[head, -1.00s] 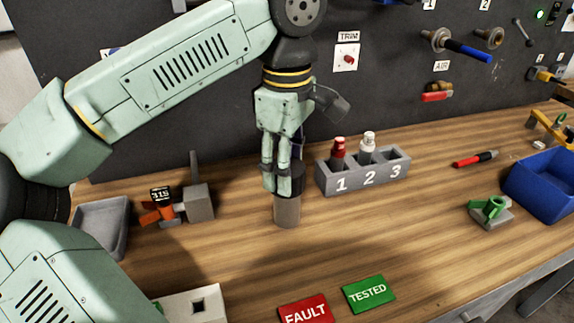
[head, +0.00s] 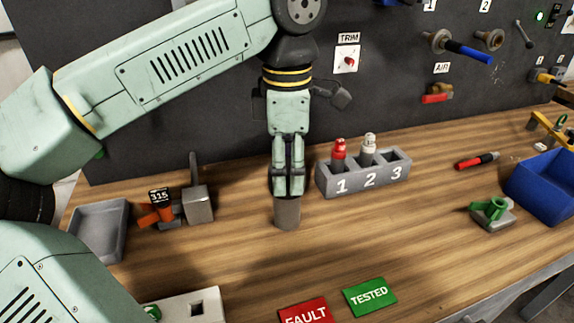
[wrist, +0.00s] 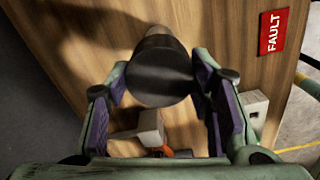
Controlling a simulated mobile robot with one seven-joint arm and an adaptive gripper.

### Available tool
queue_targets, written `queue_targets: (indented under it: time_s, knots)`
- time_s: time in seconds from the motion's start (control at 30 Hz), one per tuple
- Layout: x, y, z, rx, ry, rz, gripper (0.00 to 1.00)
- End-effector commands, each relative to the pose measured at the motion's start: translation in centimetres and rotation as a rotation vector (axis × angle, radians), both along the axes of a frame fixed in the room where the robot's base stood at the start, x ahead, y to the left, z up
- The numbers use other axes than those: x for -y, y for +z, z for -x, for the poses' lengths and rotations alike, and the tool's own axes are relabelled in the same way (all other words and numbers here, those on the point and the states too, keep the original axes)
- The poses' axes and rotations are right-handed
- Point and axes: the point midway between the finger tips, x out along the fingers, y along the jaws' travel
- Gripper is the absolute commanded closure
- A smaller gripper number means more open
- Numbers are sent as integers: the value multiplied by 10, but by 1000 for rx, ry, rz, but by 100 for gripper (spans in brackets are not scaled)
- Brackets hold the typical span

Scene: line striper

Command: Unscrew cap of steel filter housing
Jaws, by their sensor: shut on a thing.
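The steel filter housing (head: 287,213) is a grey cylinder standing upright on the wooden bench in the middle of the head view. Its dark cap (wrist: 160,72) shows from above in the wrist view, between the two fingers. My gripper (head: 289,187) points straight down over the housing and is shut on the cap. In the head view the fingers hide most of the cap. Whether the cap has come loose from the housing cannot be told.
A grey rack (head: 365,180) with a red-topped and a white-topped bottle stands close to the right. An orange tool marked 315 (head: 161,203), a grey block (head: 198,205) and a grey tray (head: 99,232) are at left.

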Motion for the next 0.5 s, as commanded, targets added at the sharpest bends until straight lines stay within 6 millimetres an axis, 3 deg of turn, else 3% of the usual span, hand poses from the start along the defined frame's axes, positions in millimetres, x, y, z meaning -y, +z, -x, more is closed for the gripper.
queue_targets:
  time_s: [0.2,0.5]
  knots:
    - [-1,-1,0,1,271,-2,85]
    - [0,0,0,0,304,0,85]
